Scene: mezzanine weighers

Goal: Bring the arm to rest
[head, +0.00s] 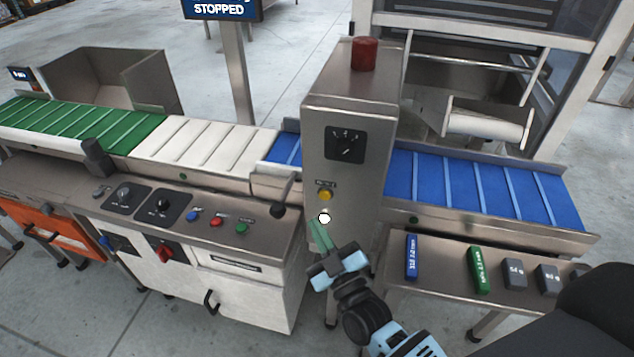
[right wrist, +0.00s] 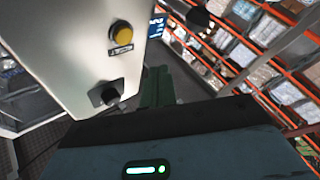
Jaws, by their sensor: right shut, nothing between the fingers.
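My right gripper (head: 321,234) is in front of the lower part of the steel cabinet (head: 347,110) in the head view. Its green fingers are closed together and hold nothing. The fingertips are near a round white knob (head: 324,218), below a yellow button (head: 325,195); whether they touch it cannot be told. In the right wrist view the shut fingers (right wrist: 158,88) point away beside the cabinet face with its yellow button (right wrist: 122,33) and a dark knob (right wrist: 109,96). My left gripper is not in view.
A control panel (head: 270,225) with buttons and dials stands left of my gripper. A blue belt (head: 470,185) runs right of the cabinet. Below it a steel shelf (head: 440,293) holds a blue block (head: 412,257), a green block (head: 478,270) and grey weights (head: 515,274). A screen (head: 222,9) reads STOPPED.

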